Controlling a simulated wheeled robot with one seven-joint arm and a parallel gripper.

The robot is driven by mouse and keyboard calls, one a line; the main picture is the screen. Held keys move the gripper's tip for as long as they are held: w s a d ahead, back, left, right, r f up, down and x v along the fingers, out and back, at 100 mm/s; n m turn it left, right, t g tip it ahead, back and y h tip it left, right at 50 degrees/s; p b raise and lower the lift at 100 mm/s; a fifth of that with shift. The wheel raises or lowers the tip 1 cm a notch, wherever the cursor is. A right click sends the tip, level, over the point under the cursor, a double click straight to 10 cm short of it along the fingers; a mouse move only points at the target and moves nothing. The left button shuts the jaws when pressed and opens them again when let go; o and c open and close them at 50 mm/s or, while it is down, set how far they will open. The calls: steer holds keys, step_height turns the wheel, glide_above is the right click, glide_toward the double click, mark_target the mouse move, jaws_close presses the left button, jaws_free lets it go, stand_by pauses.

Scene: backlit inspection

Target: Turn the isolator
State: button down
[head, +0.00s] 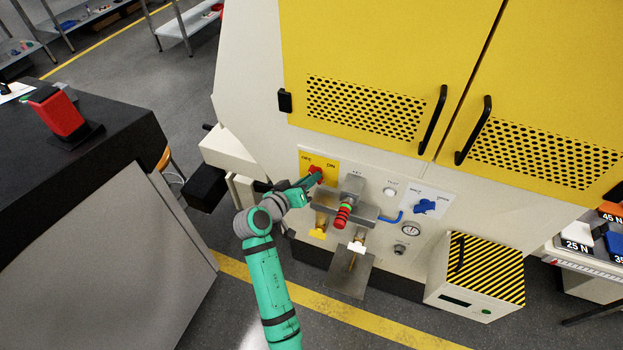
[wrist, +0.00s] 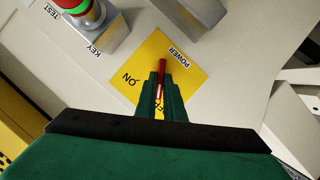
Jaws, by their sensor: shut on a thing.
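The isolator is a red handle (head: 316,171) on a yellow plate (head: 329,164) low on the machine's cream front. In the wrist view the red handle (wrist: 162,68) lies between the two green fingers, and the yellow plate (wrist: 189,75) reads POWER and ON. The OFF mark is partly hidden behind the fingers. My gripper (head: 309,183) is shut on the red handle; it also shows in the wrist view (wrist: 161,80). Which mark the handle points to I cannot tell, as the fingers cover much of it.
A blue handle (head: 426,207) is further right. A striped box (head: 482,268) stands at lower right. A dark-topped counter (head: 100,155) fills the left.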

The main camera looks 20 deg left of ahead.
steer(key=shift+f+n+h, duration=0.1)
steer(key=shift+n+h, duration=0.3)
steer(key=shift+n, duration=0.3)
steer(key=c, duration=1.9)
jaws_free()
steer(key=shift+o, duration=0.2)
steer(key=shift+a, duration=0.1)
steer(key=v, duration=1.1)
steer(key=shift+f, duration=0.1)
steer(key=shift+f, duration=0.1)
